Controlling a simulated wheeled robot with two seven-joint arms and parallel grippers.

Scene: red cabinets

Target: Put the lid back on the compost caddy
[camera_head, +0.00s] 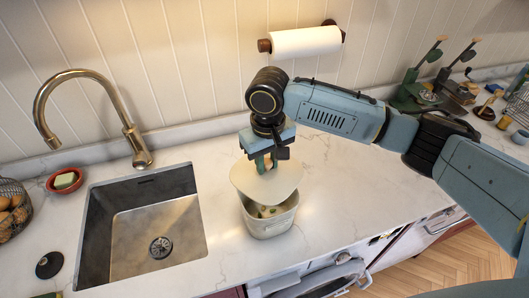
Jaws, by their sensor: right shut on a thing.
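The compost caddy (268,224) is a small cream bin standing on the marble counter right of the sink. Its front part is open and shows scraps inside. The pale lid (267,183) is above the back of the caddy and hides part of its rim. My right gripper (266,164) points down and is shut on the lid from above. The lid looks slightly tilted; I cannot tell whether it touches the rim. My left gripper is not in view.
The sink (140,225) with a brass tap (92,95) is to the left. A paper towel roll (305,41) hangs on the wall behind. A red soap dish (65,180) and a wire basket (12,208) stand far left. Counter right of the caddy is clear.

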